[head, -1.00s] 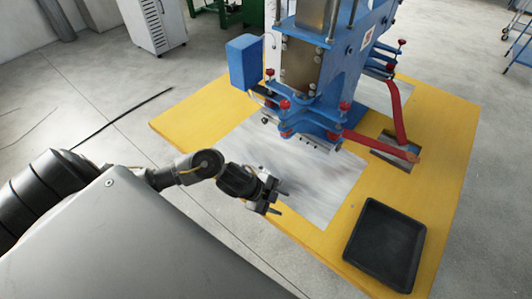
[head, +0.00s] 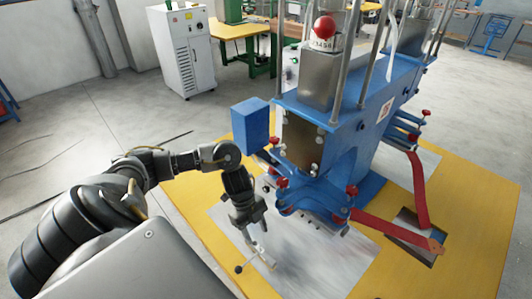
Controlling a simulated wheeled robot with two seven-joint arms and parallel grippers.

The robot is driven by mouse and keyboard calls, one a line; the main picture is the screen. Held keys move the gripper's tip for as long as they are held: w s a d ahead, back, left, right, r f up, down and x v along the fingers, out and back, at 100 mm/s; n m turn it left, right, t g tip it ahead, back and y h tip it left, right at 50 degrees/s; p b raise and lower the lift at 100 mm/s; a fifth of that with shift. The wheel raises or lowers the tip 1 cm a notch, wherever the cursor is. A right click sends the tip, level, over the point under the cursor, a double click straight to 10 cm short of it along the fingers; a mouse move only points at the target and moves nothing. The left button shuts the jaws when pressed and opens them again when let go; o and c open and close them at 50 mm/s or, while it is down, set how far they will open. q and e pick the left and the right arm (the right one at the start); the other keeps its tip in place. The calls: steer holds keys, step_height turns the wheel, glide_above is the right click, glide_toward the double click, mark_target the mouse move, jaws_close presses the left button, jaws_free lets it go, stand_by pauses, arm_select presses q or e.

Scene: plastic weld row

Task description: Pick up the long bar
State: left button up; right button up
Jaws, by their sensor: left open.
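My left gripper (head: 255,240) is open and points down over the pale metal plate (head: 310,270) on the yellow table, in front of the blue welding press. A small thin rod with a dark round end (head: 239,269) shows just at the fingertips; I cannot tell whether they touch it. My right gripper is not in view.
The blue press (head: 350,135) stands close behind and right of my left gripper. A blue box (head: 251,125) juts out on its left. The yellow table (head: 195,210) has a dark recess (head: 415,222) under the red bars. A white cabinet (head: 183,50) stands far back.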

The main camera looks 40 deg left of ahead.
mark_target(263, 252)
arm_select(q)
steer(key=shift+s+d+f, duration=0.35)
steer(key=shift+f, duration=0.3)
steer(key=x, duration=0.3)
steer(key=shift+f+p, duration=0.2)
steer(key=shift+p, duration=0.1)
steer(key=shift+w+d+f, duration=0.15)
steer(key=shift+f, duration=0.25)
steer(key=x, duration=0.1)
steer(key=p+x, duration=0.1)
steer(key=x, duration=0.3)
steer(key=shift+w+a+f, duration=0.1)
steer(key=shift+w+a, duration=0.15)
steer(key=shift+a, duration=0.1)
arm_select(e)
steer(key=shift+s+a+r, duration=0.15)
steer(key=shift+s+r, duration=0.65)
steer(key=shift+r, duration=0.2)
arm_select(q)
jaws_close()
